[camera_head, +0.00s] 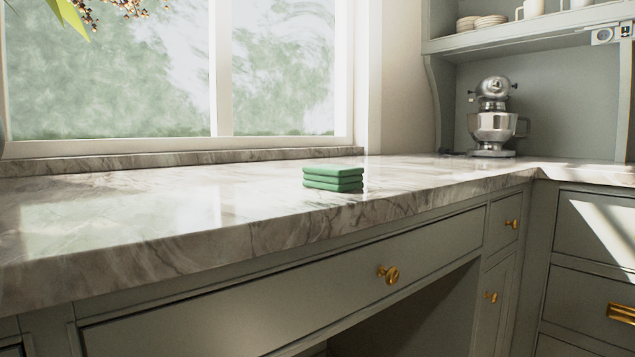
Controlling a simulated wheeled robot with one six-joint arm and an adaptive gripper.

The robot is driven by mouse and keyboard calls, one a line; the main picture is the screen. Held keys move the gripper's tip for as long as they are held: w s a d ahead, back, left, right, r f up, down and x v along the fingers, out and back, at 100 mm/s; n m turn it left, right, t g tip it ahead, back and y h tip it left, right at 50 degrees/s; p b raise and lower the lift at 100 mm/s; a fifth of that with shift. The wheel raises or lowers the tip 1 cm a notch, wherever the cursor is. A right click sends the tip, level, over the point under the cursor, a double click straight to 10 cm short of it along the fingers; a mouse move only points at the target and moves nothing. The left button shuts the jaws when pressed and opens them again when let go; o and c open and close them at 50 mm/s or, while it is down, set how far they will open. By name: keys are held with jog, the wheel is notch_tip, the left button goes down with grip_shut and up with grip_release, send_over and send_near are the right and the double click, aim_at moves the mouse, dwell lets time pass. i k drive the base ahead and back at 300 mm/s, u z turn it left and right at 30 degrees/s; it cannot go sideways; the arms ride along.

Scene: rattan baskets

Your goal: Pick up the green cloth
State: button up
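The green cloth (333,179) is folded into a small flat stack of several layers. It lies on the marble counter (130,215), near the front edge and about the middle of the head camera view. Nothing covers it and nothing touches it from above. My gripper and arm do not show in this view.
A silver stand mixer (493,118) stands at the back right under a shelf (540,30) with plates and cups. A window (170,75) is behind the counter. Grey drawers (270,300) with brass knobs are below. The counter around the cloth is clear.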

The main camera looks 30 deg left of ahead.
aim_at(335, 177)
jog(key=k, duration=0.7)
jog(key=u, duration=1.05)
jog(key=i, duration=0.5)
